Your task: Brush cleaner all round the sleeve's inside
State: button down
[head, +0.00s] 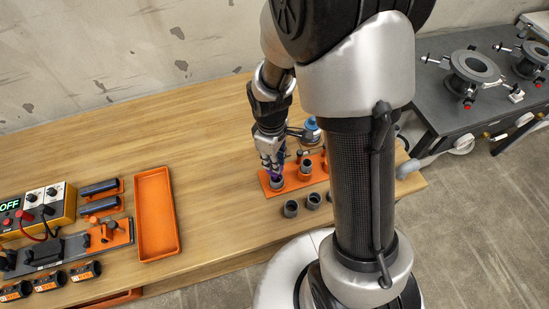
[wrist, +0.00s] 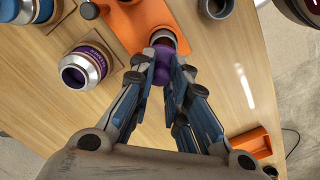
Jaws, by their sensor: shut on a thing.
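My gripper (head: 272,165) is shut on a purple cleaner brush (wrist: 161,62), whose purple part shows between the fingertips in the wrist view (wrist: 160,72). The brush is at the mouth of a grey sleeve (head: 277,183) standing on the orange holder plate (head: 267,190). The sleeve's rim also shows just beyond the purple part in the wrist view (wrist: 163,36). The fingers and the purple part hide much of the sleeve, and I cannot tell how deep the brush sits. An open can with a purple label (wrist: 84,66) stands to the left in the wrist view.
Loose grey sleeves (head: 291,208) stand on the wood in front of the plate, and another sleeve (head: 305,165) stands on it. A blue-topped can (head: 312,123) is behind. An empty orange tray (head: 155,213) lies left, with clear table between.

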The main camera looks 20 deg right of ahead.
jog(key=shift+s+a, duration=0.3)
dwell(0.4)
jog(key=shift+s, duration=0.3)
dwell(0.4)
jog(key=shift+s+d+p, duration=0.25)
jog(key=shift+s+p, duration=0.05)
jog(key=shift+p, duration=0.05)
dwell(0.5)
jog(key=shift+d, duration=0.35)
dwell(0.5)
jog(key=shift+w+d, duration=0.25)
jog(key=shift+w, duration=0.05)
dwell(0.5)
jog(key=shift+w+p, duration=0.35)
jog(key=shift+p, duration=0.05)
dwell(0.5)
jog(key=shift+s+a, duration=0.1)
jog(key=shift+a, duration=0.1)
dwell(0.4)
